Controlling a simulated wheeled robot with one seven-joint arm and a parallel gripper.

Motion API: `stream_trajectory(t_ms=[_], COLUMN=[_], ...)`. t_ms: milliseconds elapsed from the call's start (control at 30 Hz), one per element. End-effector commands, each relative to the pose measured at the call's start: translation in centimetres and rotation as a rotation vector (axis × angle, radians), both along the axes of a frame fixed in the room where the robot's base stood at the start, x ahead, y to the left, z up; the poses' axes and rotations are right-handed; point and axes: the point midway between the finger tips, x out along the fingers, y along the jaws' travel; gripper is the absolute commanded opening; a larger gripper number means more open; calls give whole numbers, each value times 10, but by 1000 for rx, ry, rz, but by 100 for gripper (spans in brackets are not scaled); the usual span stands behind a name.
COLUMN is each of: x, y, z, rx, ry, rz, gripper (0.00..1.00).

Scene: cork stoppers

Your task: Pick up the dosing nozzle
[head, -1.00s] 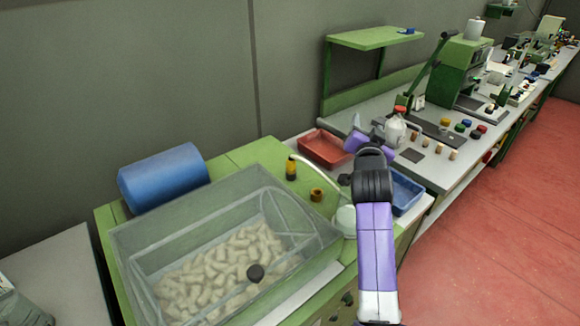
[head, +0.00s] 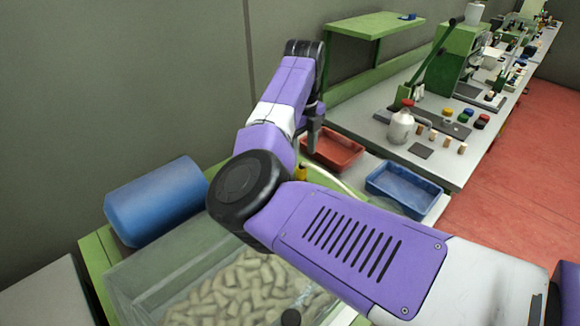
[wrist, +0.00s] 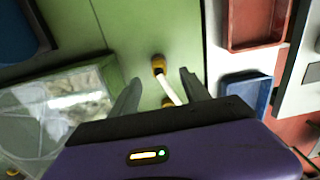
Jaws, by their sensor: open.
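The dosing nozzle (wrist: 158,64) shows in the wrist view as a yellow and dark fitting with a curved white tube, on the green bench top. In the head view only a little of its yellow body (head: 302,172) and part of the tube show beside my arm. My gripper (wrist: 161,87) is open and empty. In the wrist view its two fingers stand on either side of the tube, with the yellow fitting slightly beyond their tips. I cannot tell the height between fingers and nozzle.
A clear bin of corks (head: 235,290) stands in front, partly behind my arm. A blue cylinder (head: 155,200) lies behind it. A red tray (head: 335,150) and a blue tray (head: 404,188) are to the right. A second yellow piece (wrist: 167,103) lies near the tube.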

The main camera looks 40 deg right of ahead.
Motion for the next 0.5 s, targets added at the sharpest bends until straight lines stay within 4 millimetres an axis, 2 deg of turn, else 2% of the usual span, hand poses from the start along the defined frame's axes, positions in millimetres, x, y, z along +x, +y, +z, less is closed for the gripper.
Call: stream_trajectory(t_ms=[133,500], x=[0,-5], y=[7,2], z=[-6,-46], rx=[27,25], ry=[12,11], rz=[-23,-22], gripper=[55,55])
